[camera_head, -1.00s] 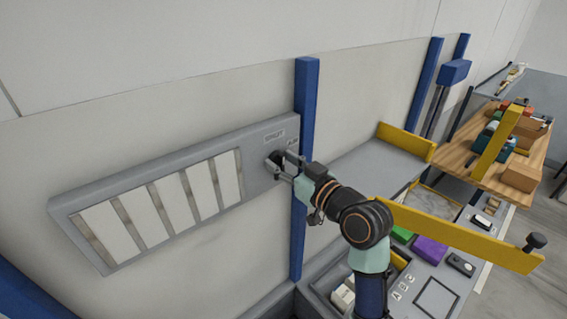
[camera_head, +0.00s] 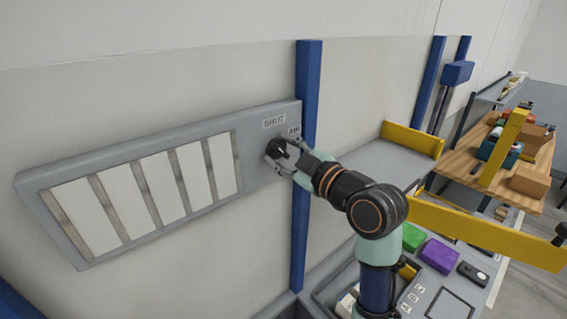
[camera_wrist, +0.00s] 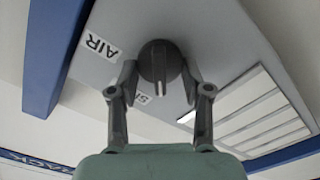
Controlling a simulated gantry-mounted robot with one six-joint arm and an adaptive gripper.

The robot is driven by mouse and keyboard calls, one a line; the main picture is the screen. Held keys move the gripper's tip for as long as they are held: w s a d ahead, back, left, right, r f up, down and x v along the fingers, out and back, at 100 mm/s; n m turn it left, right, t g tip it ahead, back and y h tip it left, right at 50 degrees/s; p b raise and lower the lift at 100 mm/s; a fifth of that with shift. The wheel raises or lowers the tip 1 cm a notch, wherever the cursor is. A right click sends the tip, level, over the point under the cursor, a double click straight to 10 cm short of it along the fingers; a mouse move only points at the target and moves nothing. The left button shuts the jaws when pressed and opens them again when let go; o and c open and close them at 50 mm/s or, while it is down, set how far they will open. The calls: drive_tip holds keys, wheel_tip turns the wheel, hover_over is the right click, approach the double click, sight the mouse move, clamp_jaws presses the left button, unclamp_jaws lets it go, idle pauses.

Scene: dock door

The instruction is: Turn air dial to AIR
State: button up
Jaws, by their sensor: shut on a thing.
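The air dial (camera_head: 277,147) is a black round knob at the right end of a grey wall panel (camera_head: 262,176). In the wrist view the dial (camera_wrist: 160,62) sits between my two fingers, and a pale line on it points straight down the picture. My gripper (camera_head: 281,158) is shut on the dial; it also shows in the wrist view (camera_wrist: 158,85). The SHUT label (camera_head: 274,122) is above the dial and the AIR label (camera_head: 294,131) is at its upper right. In the wrist view the AIR label (camera_wrist: 101,46) is upside down and a finger partly covers the SHUT label (camera_wrist: 142,98).
White slats (camera_head: 140,190) fill the panel's left part. A blue post (camera_head: 305,120) stands just right of the dial. A yellow barrier (camera_head: 485,235) and a grey bench with a green block (camera_head: 413,237) and a purple block (camera_head: 439,256) lie at right.

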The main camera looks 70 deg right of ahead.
drive_tip(key=n+b, duration=0.1)
drive_tip(key=n, duration=0.1)
drive_tip(key=n+b, duration=0.3)
drive_tip(key=shift+f+n, duration=0.3)
drive_tip(key=shift+a+n+b, duration=0.1)
drive_tip(key=shift+n+b, duration=1.2)
drive_tip(key=shift+n, duration=0.9)
drive_tip(key=shift+r, duration=0.1)
drive_tip(key=o, duration=1.1)
drive_tip(key=shift+o, duration=0.2)
drive_tip(key=v, duration=1.2)
